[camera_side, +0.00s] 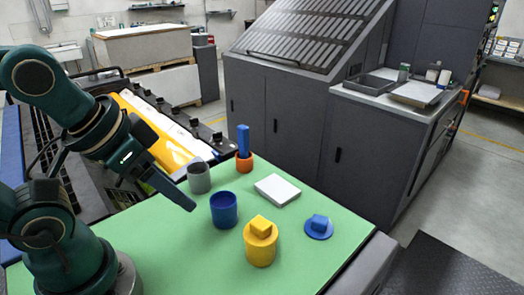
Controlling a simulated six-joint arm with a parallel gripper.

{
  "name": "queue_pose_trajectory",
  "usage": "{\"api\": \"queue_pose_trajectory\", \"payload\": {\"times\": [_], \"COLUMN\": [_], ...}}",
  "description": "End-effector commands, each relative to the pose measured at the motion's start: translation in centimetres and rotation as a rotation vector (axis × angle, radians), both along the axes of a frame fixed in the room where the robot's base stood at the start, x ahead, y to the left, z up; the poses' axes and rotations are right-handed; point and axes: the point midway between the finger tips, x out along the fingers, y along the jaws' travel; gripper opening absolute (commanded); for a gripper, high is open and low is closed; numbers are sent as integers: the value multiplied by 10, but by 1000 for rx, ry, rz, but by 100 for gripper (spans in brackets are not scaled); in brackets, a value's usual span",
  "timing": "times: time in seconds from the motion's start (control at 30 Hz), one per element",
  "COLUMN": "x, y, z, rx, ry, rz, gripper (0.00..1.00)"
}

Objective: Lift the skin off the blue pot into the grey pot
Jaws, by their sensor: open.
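The blue pot (224,211) stands open on the green table top, near the middle. Its inside is dark, and I cannot make out a skin in it. The grey pot (199,179) stands open behind it and a little to the left. My gripper (188,202) is to the left of the blue pot and points down to the right, apart from both pots as far as I can tell. It is open, with nothing visible in it. A blue upright tool (243,139) stands in a small orange holder (244,163) behind the blue pot.
A yellow pot (260,250) with a yellow knobbed lid (261,228) stands at the front. A blue lid (318,229) with a knob lies to its right. A white slab (278,190) lies behind them. The green table top (190,262) is clear at front left.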

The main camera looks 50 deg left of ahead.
Motion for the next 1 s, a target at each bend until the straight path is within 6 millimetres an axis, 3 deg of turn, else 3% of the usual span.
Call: {"api": "queue_pose_trajectory", "payload": {"times": [0.37, 0.43, 0.73, 0.87, 1.0], "x": [0, 0, 0, 1, 1], "y": [0, 0, 0, 0, 0], "z": [0, 0, 1, 11, 35], "rx": [0, 0, 0, 0, 0], "ry": [0, 0, -1, -5, -6], "rz": [0, 0, 0, 0, 0], "gripper": [61, 70, 70, 70, 70]}}
